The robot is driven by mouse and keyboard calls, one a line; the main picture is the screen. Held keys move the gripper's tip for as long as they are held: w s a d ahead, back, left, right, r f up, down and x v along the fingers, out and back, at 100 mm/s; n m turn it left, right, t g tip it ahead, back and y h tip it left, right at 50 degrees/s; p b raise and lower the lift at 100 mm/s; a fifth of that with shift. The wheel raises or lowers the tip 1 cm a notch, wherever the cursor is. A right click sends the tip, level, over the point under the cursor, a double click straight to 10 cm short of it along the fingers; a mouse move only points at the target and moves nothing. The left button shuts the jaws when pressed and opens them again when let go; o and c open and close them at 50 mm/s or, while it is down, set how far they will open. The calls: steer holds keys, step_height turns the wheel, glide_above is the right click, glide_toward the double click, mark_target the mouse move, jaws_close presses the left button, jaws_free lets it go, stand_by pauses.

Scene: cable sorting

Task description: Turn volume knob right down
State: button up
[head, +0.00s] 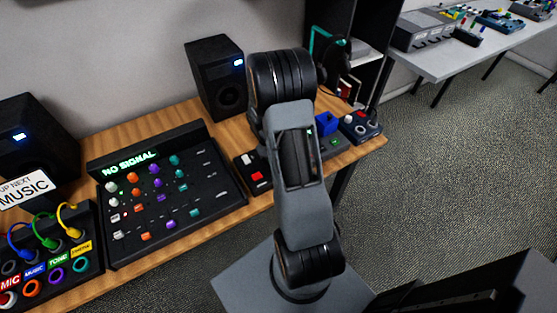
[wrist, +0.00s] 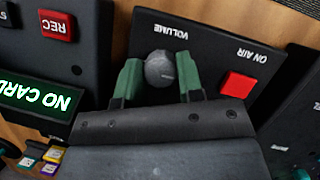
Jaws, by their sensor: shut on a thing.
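The volume knob (wrist: 160,69) is a small round grey knob on a dark control box (wrist: 212,50), under the label VOLUME, which reads upside down in the wrist view. My gripper (wrist: 159,76) has green fingers on either side of the knob and is shut on it. The knob's pointer mark is too small to read clearly. In the head view the control box (head: 247,186) shows in part beside my arm, to the right of the mixer.
A red square button (wrist: 238,84) labelled ON AIR is on the same box, close to my right-hand finger. A recorder (wrist: 88,50) with a REC button and a NO CARD display stands on the left. The mixer (head: 215,160) and speakers (head: 215,75) crowd the wooden desk.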

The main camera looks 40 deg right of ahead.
steer(key=o, duration=0.9)
steer(key=v, duration=1.4)
steer(key=shift+f, duration=0.1)
steer(key=s+a+r+m+t, duration=0.1)
steer(key=s+a+r+t, duration=0.3)
steer(key=s+a, duration=0.2)
steer(key=s+a+r+m+t+y+p, duration=0.1)
steer(key=s+a+r+t, duration=0.3)
steer(key=a, duration=0.6)
steer(key=shift+s+a+r+m, duration=0.45)
steer(key=shift+s+r, duration=0.3)
steer(key=shift+s, duration=0.45)
